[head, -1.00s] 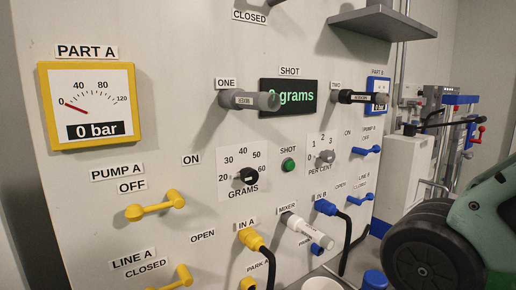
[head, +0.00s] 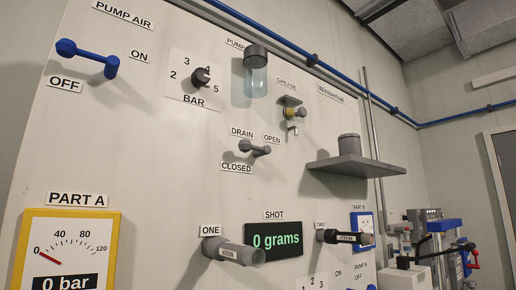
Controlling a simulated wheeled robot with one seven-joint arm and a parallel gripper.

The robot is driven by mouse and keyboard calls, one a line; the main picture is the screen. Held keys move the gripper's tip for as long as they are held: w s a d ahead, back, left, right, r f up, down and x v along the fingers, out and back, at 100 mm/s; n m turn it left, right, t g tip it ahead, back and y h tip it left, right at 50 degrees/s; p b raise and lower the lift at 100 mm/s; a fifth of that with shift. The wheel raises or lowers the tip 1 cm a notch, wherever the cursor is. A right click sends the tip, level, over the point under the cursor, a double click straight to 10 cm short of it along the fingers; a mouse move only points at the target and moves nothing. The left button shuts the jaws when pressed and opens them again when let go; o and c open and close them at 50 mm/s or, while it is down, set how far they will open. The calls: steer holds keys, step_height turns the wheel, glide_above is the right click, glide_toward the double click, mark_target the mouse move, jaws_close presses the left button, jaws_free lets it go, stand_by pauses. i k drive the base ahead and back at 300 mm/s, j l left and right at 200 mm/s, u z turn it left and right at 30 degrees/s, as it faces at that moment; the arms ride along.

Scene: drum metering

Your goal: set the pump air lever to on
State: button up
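The blue pump air lever (head: 88,58) is on the upper left of the wall panel in the head view, under the PUMP AIR label (head: 124,12). It lies slanted, its left end higher and above the OFF label (head: 65,84). Its right end is lower, just below and left of the ON label (head: 140,55). I cannot tell surely which end is the pivot. Nothing touches the lever. My gripper is not in view.
A bar knob (head: 201,77) and a clear-bowled unit (head: 256,78) sit right of the lever. Below are a drain lever (head: 255,149), the PART A gauge (head: 66,250) and a grey protruding handle (head: 232,251). A grey shelf (head: 355,168) juts out at right.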

mark_target(66, 47)
steer(key=u, duration=1.35)
